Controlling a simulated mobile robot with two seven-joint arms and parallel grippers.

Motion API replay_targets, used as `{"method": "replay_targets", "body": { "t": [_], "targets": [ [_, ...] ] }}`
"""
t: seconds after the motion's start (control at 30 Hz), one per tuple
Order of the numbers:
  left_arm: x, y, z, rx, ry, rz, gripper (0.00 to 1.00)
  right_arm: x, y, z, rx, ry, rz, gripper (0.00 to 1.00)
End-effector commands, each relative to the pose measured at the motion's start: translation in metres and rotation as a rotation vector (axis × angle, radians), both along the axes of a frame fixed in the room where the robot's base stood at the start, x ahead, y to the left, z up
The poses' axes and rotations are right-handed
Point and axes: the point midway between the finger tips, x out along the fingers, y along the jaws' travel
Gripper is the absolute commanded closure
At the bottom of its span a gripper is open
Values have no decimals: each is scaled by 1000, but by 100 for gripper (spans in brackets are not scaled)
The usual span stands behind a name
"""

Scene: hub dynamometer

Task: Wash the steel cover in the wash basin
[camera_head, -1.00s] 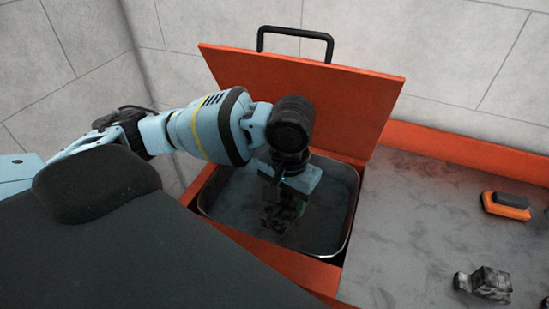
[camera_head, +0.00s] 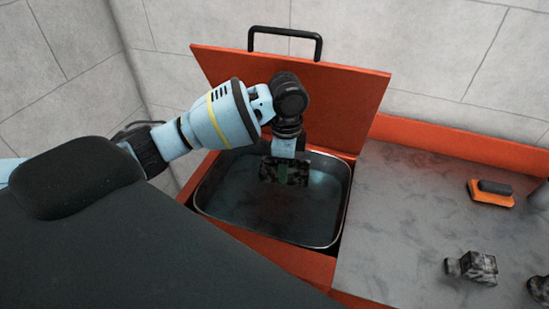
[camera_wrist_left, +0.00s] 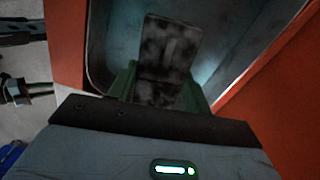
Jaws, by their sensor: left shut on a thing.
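The steel cover (camera_head: 297,174) is a dark, mottled grey block with grimy patches. My left gripper (camera_head: 283,174) comes down from above and is shut on it. In the left wrist view the cover (camera_wrist_left: 170,45) stands out between the two green fingers (camera_wrist_left: 160,90). The wash basin (camera_head: 225,210) is a steel tub set in an orange bench, with a dark bluish inside. The cover is over the rear part of the basin; I cannot tell whether its lower edge touches any water. My right gripper is not in view.
The basin's orange lid (camera_head: 345,95) with a black handle (camera_head: 285,32) stands open behind. On the grey worktop (camera_head: 400,220) to the right are an orange brush (camera_head: 490,192), a grimy metal part (camera_head: 475,267) and pieces cut off at the right edge.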

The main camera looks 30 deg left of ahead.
Motion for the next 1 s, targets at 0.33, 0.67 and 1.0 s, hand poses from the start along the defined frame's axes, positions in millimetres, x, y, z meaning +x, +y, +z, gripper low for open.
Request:
{"method": "replay_targets", "body": {
  "t": [0.33, 0.67, 1.0],
  "targets": [
    [19, 28, -12, -1, -3, -468, 86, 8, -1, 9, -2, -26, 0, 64],
    [23, 39, -21, -1, -4, -671, 86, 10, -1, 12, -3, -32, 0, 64],
    [23, 40, -25, -1, -3, -681, 86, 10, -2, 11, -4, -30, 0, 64]
  ]
}}
